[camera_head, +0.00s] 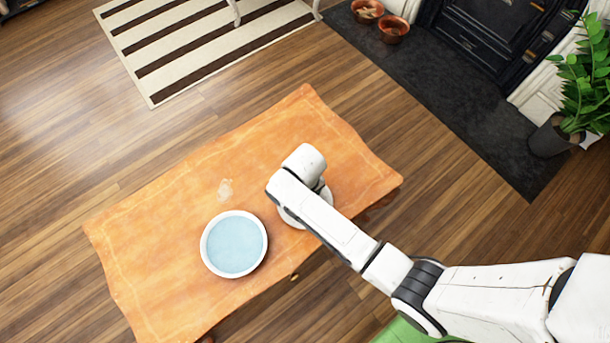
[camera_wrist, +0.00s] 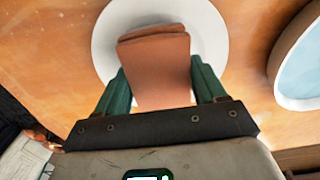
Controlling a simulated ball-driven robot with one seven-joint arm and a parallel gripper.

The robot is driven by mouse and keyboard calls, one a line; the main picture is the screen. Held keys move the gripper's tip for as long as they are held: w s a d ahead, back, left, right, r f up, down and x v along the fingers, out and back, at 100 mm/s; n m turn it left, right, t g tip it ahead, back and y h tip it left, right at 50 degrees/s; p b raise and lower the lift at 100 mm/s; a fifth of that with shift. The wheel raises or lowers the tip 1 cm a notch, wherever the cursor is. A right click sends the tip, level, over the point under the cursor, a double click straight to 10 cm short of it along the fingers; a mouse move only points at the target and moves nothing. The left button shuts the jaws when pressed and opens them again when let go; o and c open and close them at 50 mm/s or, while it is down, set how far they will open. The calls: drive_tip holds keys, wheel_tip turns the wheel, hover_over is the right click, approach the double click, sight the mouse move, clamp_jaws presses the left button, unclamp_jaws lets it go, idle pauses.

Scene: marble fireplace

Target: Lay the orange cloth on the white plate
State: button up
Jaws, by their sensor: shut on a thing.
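The orange cloth (camera_wrist: 158,65) is a folded, orange-brown piece between the green fingers of my gripper (camera_wrist: 160,86) in the wrist view. My gripper is shut on it. The white plate (camera_wrist: 106,42) lies behind the cloth, with its rim showing on both sides and above. I cannot tell whether the cloth touches the plate. In the head view, the plate (camera_head: 290,218) shows only as a rim on the table, mostly hidden under my arm. The cloth and my fingers are hidden there.
A white bowl with a pale blue inside (camera_head: 237,243) stands left of the plate on the orange wooden table (camera_head: 150,240). The table's far left is clear. A potted plant (camera_head: 580,90) stands at the right.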

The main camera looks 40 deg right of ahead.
drive_tip(key=shift+f, duration=0.25)
drive_tip(key=o, duration=0.9)
wheel_tip(320, 180, up, 13)
drive_tip(key=p, duration=0.3)
drive_tip(key=shift+t, duration=0.5)
drive_tip(key=s+d+r, duration=0.2)
drive_tip(key=s, duration=0.3)
drive_tip(key=s+d+r, duration=0.2)
drive_tip(key=s+d, duration=0.1)
drive_tip(key=s, duration=0.3)
drive_tip(key=s+d+r, duration=0.2)
drive_tip(key=s+d, duration=0.1)
drive_tip(key=s, duration=0.2)
drive_tip(key=shift+s, duration=0.2)
drive_tip(key=shift+a, duration=0.1)
wheel_tip(320, 180, up, 2)
drive_tip(key=shift+r+p, duration=0.15)
drive_tip(key=shift+p, duration=0.95)
